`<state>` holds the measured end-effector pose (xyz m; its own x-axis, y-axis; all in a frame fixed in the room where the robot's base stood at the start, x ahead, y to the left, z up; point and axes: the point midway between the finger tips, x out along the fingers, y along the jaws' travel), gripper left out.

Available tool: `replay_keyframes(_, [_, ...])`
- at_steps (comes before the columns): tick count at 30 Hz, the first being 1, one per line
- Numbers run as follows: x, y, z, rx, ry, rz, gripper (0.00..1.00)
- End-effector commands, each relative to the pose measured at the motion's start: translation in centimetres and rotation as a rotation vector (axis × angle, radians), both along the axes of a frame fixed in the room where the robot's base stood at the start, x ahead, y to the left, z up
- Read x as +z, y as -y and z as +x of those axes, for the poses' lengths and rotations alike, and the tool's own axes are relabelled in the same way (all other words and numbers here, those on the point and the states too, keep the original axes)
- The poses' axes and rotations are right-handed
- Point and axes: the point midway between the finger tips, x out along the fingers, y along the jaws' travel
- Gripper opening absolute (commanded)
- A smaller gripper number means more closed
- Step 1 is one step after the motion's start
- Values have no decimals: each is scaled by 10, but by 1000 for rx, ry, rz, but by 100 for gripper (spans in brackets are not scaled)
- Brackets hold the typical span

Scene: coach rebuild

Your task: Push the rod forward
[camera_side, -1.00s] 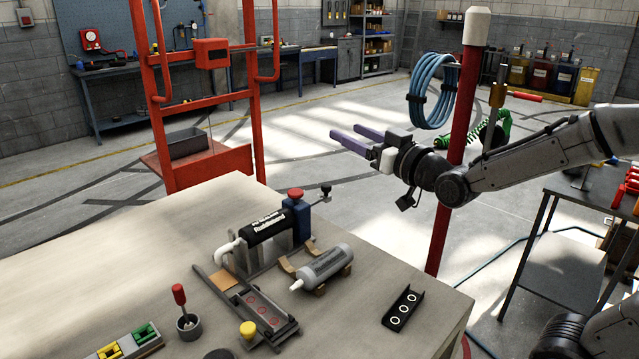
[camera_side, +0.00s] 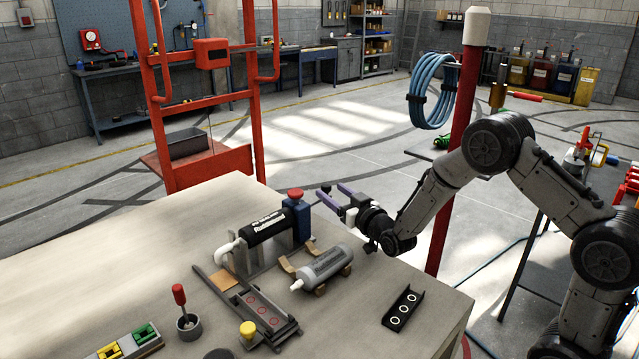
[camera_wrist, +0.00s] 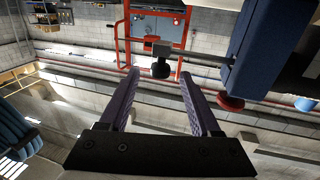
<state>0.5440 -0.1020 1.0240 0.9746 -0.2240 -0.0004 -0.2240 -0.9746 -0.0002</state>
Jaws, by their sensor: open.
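The rod (camera_wrist: 198,58) is a thin dark bar that sticks out of the side of the blue block (camera_side: 299,219) and ends in a dark knob (camera_wrist: 161,66). In the side view the knob (camera_side: 326,189) shows right by my fingertips. My gripper (camera_side: 330,191) has two purple fingers, apart and with nothing held between them. In the wrist view the knob appears between the fingertips of my gripper (camera_wrist: 158,74), seemingly just beyond them; contact cannot be told. The blue block has a red button (camera_side: 295,193) on top and joins a black cylinder (camera_side: 265,228).
A grey cartridge (camera_side: 323,265) lies on wooden cradles beside the cylinder. A black bracket (camera_side: 402,309) lies near the right edge of the table (camera_side: 350,325). A red post (camera_side: 451,170) stands behind my arm. A red frame (camera_side: 256,100) rises beyond the table.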

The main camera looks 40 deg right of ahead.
Motion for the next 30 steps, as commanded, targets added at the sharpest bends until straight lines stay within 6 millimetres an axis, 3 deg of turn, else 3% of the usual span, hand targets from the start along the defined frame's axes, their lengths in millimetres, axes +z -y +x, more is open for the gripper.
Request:
replay_keyframes(3, [0, 6, 24, 0, 1, 0, 64])
replay_keyframes(10, [0, 13, 56, 1, 1, -1, 64])
replay_keyframes(24, [0, 15, 67, 1, 0, 0, 64])
replay_keyframes(30, [0, 15, 67, 1, 0, 0, 28])
